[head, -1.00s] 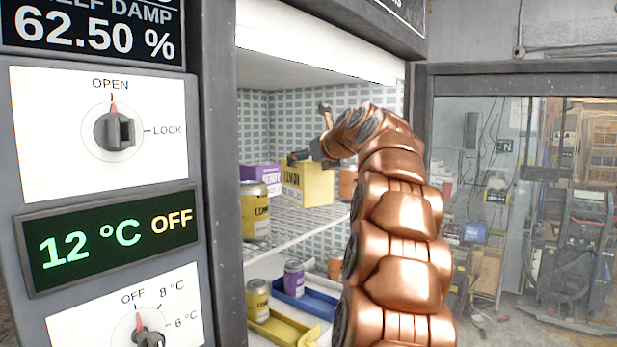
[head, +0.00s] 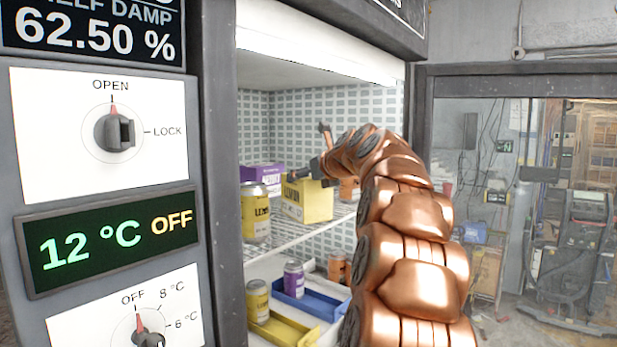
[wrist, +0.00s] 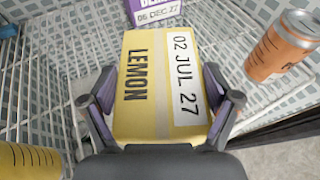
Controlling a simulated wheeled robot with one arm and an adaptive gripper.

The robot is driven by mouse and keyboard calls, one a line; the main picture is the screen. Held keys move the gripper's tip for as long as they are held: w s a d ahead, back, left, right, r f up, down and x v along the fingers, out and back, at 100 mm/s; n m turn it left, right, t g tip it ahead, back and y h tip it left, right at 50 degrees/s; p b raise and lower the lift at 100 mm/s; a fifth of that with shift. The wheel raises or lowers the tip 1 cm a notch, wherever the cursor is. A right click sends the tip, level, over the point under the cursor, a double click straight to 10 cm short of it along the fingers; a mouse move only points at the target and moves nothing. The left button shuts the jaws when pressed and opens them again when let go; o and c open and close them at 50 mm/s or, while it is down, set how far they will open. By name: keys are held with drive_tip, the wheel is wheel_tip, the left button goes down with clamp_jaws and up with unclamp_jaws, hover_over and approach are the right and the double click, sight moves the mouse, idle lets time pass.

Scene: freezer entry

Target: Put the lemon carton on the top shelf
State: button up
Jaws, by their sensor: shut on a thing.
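The yellow lemon carton (head: 308,206) is inside the open cabinet, at the upper wire shelf (head: 285,233). My gripper (wrist: 160,100) is shut on it, one finger on each side. In the wrist view the carton (wrist: 148,75) shows "LEMON" and a label reading "02 JUL 27". In the head view my gripper (head: 308,176) is at the carton's top, partly hidden by my arm. I cannot tell whether the carton's base touches the wire.
On the upper shelf, a purple carton (head: 262,174) stands behind, a yellow can (head: 255,214) at left, an orange can (wrist: 282,46) at right. Below are a yellow can (head: 257,300) at a yellow tray (head: 285,333) and a purple can (head: 293,280) at a blue tray (head: 322,305).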

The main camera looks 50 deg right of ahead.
drive_tip(key=o, duration=1.6)
drive_tip(key=shift+f, duration=0.1)
drive_tip(key=shift+c, duration=0.2)
drive_tip(key=b+v, duration=0.2)
drive_tip(key=v, duration=1)
